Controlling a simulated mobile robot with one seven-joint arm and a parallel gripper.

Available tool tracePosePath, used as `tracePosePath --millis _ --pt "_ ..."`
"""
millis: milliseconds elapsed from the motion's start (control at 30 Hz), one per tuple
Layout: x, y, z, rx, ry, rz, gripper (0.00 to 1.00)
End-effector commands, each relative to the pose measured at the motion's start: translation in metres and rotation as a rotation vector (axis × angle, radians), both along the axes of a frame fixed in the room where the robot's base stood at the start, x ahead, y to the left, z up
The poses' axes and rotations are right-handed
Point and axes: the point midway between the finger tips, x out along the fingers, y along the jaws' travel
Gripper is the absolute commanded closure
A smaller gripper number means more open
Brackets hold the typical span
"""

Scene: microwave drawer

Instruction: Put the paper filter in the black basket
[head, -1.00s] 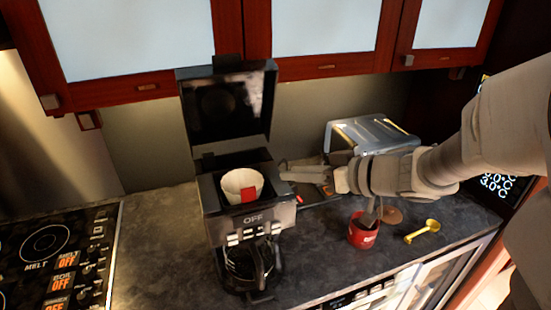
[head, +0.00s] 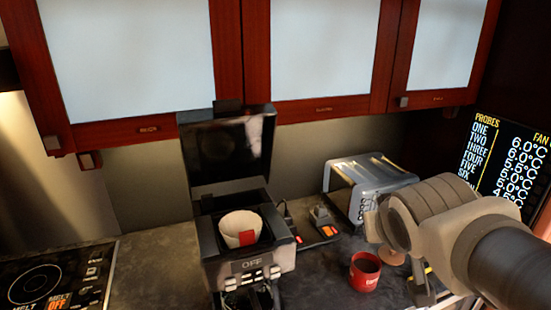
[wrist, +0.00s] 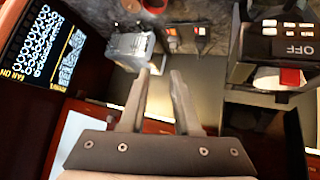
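The white paper filter (head: 240,228) with a red tag sits upright in the dark opening of the coffee maker (head: 250,268), whose lid (head: 226,145) stands open. The black basket (head: 206,238) appears as the dark surround of the filter; its inside is mostly hidden. In the wrist view the filter (wrist: 265,79) shows at the right, apart from my gripper (wrist: 160,73). My gripper is open, with nothing between its fingers. In the head view my arm is at the right, well away from the filter, and the fingers are not clear.
A red mug (head: 364,273) stands on the dark counter (head: 150,272), right of the coffee maker. A silver toaster-like appliance (head: 372,180) stands behind it. Red cabinets (head: 260,60) hang above. A cooktop (head: 60,285) is at the left and a lit probe display (head: 510,165) at the right.

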Motion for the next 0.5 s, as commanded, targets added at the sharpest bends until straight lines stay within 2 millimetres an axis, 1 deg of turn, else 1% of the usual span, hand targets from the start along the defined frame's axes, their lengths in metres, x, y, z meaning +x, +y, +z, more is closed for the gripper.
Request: tracePosePath --millis 33,100,200,333,400,500 --pt "-0.018 0.010 -0.005 0.030 0.053 0.007 0.69" --pt "-0.042 0.024 -0.015 0.074 0.135 0.023 0.69" --pt "-0.068 0.042 -0.024 0.128 0.225 0.059 0.69" --pt "-0.089 0.057 -0.030 0.169 0.291 0.097 0.69" --pt "-0.093 0.060 -0.032 0.177 0.306 0.105 0.69" --pt "-0.094 0.061 -0.032 0.180 0.311 0.108 0.69"
